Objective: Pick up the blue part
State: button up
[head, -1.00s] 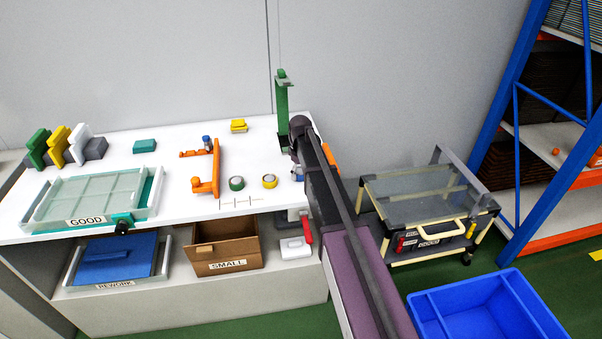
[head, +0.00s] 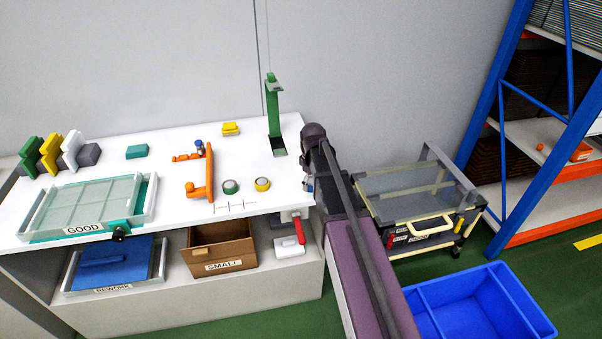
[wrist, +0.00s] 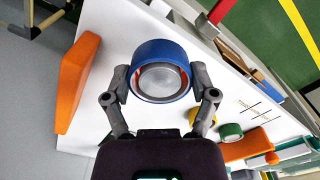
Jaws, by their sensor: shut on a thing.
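The blue part (wrist: 160,47) is a short round ring with a pale grey disc-like centre, seen large in the wrist view. My gripper (wrist: 160,82) is shut on it, one finger on each side, and holds it over the white bench top. In the head view my own arm hides most of the gripper and the part, near the bench's right edge.
Green (head: 230,187) and yellow (head: 262,184) rings lie on the bench beside an orange fixture (head: 209,170). A green stand (head: 274,112) rises at the back right. A glass-topped cart (head: 405,185) and blue bin (head: 480,302) are to the right. An orange block (wrist: 77,82) shows in the wrist view.

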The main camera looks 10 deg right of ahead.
jog(key=shift+s+d+r, duration=0.1)
jog(key=shift+s+d, duration=0.25)
jog(key=shift+s, duration=0.4)
jog(key=shift+s+d+r, duration=0.1)
jog(key=shift+s+d, duration=0.3)
jog(key=shift+s, duration=0.35)
jog(key=shift+s+d+r, duration=0.1)
jog(key=shift+s+d, duration=0.25)
jog(key=shift+s, duration=0.4)
jog(key=shift+s+a+f, duration=0.1)
jog(key=shift+s, duration=0.05)
